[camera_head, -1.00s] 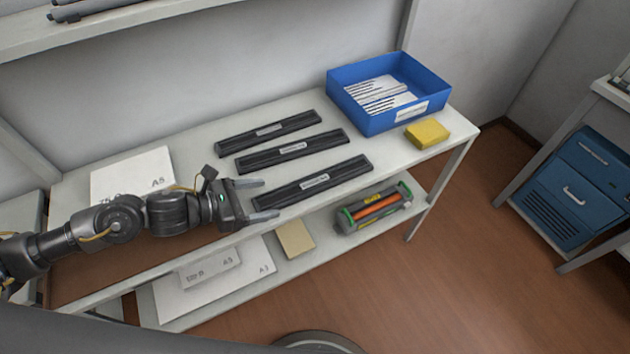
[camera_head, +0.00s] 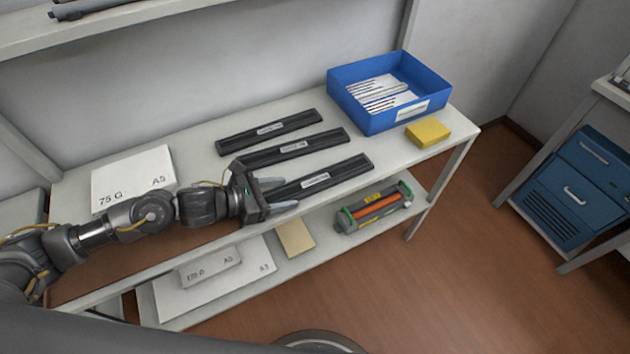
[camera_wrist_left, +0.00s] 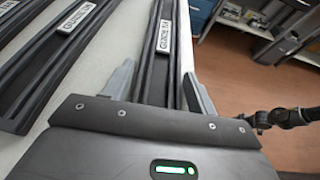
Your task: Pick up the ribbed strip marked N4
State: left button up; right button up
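Three long black ribbed strips with white labels lie side by side on the upper shelf: a back one (camera_head: 290,122), a middle one (camera_head: 325,142) and a front one (camera_head: 345,172). The label print is too small or blurred for me to tell surely which is N4. My left gripper (camera_head: 287,193) is open at the left end of the front strip. In the left wrist view, its two fingers (camera_wrist_left: 160,78) stand on either side of this strip (camera_wrist_left: 162,62), apart from it. The gripper body hides the strip's near end. My right gripper does not show.
A blue bin (camera_head: 365,113) with white ribbed pieces stands at the back right, beside a yellow block (camera_head: 428,132). A paper pack (camera_head: 132,180) lies at the left. The lower shelf holds a green-and-orange cartridge (camera_head: 376,208) and a tan block (camera_head: 296,238).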

pick_arm(q)
jog(key=c, duration=0.6)
jog(key=shift+r, duration=0.1)
jog(key=shift+c, duration=0.2)
notch_tip(320, 180, up, 18)
